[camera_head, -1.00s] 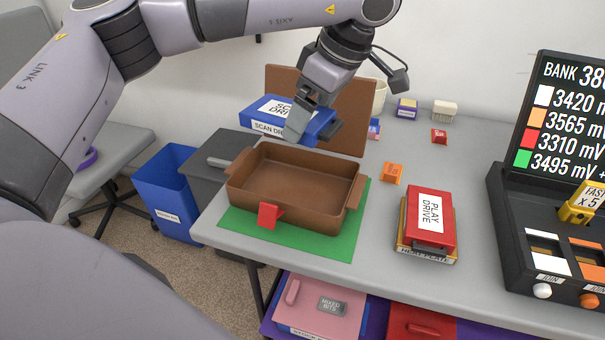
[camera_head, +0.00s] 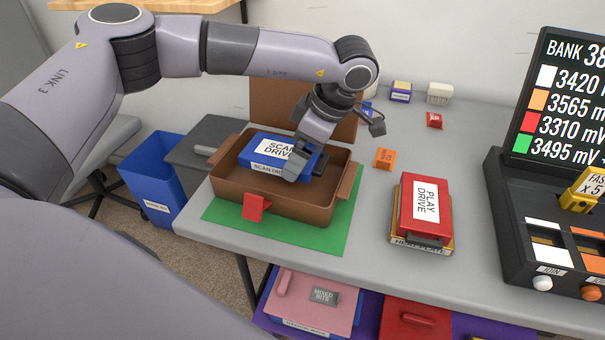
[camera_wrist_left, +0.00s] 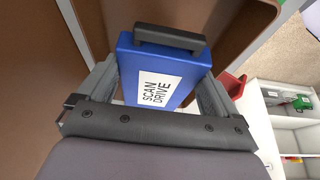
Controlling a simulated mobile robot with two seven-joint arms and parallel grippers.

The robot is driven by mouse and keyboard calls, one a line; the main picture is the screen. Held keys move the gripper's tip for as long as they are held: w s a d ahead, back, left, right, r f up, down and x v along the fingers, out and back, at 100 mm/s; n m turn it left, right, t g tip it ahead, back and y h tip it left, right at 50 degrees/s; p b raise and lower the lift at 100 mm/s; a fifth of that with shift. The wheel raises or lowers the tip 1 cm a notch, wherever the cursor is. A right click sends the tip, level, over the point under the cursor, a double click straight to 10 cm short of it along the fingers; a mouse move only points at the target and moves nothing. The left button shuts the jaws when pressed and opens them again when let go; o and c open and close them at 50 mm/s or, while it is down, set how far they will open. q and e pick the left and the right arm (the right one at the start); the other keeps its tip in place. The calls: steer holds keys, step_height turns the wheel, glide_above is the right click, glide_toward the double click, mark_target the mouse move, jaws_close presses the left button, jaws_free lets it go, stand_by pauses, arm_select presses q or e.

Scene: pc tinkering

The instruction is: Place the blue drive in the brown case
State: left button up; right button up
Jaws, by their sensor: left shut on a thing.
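The blue drive (camera_head: 272,150), labelled SCAN DRIVE, is over the open brown case (camera_head: 290,205), within its outline in the head view. Whether it touches the case floor I cannot tell. My left gripper (camera_head: 303,160) is shut on the blue drive from above. In the left wrist view the blue drive (camera_wrist_left: 160,72), with its dark handle, sits between the two fingers of my left gripper (camera_wrist_left: 160,90). The brown case wall (camera_wrist_left: 225,25) shows around it. The case lid stands up behind. My right gripper is not in view.
The case rests on a green mat (camera_head: 325,240) near the table's left edge. A red PLAY DRIVE (camera_head: 427,205) lies to the right, with an orange block (camera_head: 384,157) behind it. A blue bin (camera_head: 152,182) stands left of the table. A black bank unit (camera_head: 520,225) is far right.

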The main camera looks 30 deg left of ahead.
mark_target(303, 187)
arm_select(q)
steer(key=shift+f, duration=2.7)
steer(key=shift+f+b, duration=0.15)
steer(key=shift+b, duration=0.15)
steer(key=o, duration=1)
steer(key=shift+o, duration=0.2)
steer(key=p+v, duration=0.1)
steer(key=v, duration=1.1)
steer(key=shift+a, duration=0.1)
